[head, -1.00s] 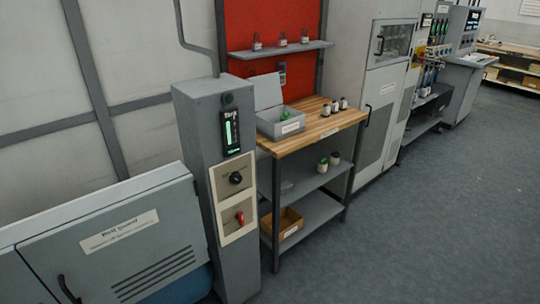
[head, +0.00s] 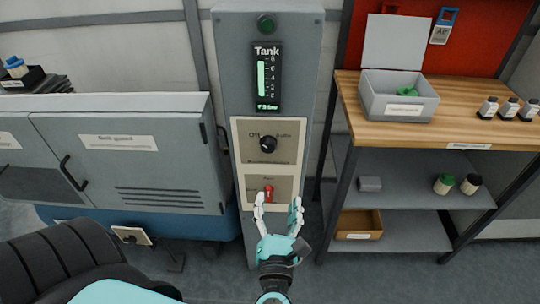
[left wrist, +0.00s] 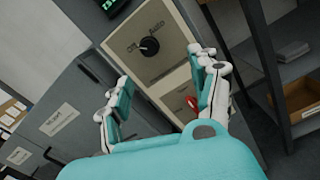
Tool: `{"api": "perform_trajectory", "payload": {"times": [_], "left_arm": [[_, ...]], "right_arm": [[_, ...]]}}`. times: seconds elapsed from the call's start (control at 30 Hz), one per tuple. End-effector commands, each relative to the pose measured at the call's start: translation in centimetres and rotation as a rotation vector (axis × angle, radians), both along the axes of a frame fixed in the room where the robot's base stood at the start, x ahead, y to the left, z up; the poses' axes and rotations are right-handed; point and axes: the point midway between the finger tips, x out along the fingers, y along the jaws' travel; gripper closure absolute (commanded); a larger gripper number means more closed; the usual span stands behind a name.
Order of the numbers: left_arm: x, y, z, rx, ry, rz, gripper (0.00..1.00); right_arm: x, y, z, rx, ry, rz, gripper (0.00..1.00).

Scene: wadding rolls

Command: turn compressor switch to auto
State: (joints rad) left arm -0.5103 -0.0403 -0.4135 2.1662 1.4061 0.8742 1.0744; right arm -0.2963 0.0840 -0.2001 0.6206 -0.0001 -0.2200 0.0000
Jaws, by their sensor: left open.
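The compressor switch is a round black knob (head: 268,143) on a cream panel (head: 245,128) of a grey column, with "Off" at its left and "Auto" at its right. The knob also shows in the left wrist view (left wrist: 149,47), ahead of and between the fingers; its exact pointing is hard to read. Below it, a red lever (head: 269,190) sits on a second cream plate. My left gripper (head: 277,205) is open and empty, low in front of the column, below the knob and by the red lever. My right gripper is not in view.
A tank gauge (head: 267,78) and a green button (head: 266,23) are above the knob. A grey cabinet (head: 130,160) stands left. A wooden-topped bench (head: 380,128) with a grey box (head: 398,108) stands right, its post close to the column.

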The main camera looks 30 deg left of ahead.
Motion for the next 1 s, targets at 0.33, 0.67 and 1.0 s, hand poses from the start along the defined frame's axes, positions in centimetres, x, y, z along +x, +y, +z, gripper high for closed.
{"api": "perform_trajectory", "payload": {"times": [0.33,0.67,1.0], "left_arm": [[1.2,2.7,1.5,-0.150,-0.063,0.051,0.38],[7.2,6.8,1.5,-0.145,-0.061,0.050,0.38],[12.2,10.2,1.3,-0.147,-0.060,0.049,0.38]], "right_arm": [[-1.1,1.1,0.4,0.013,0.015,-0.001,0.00],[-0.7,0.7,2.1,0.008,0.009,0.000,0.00],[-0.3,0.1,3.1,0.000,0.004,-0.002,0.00]]}}
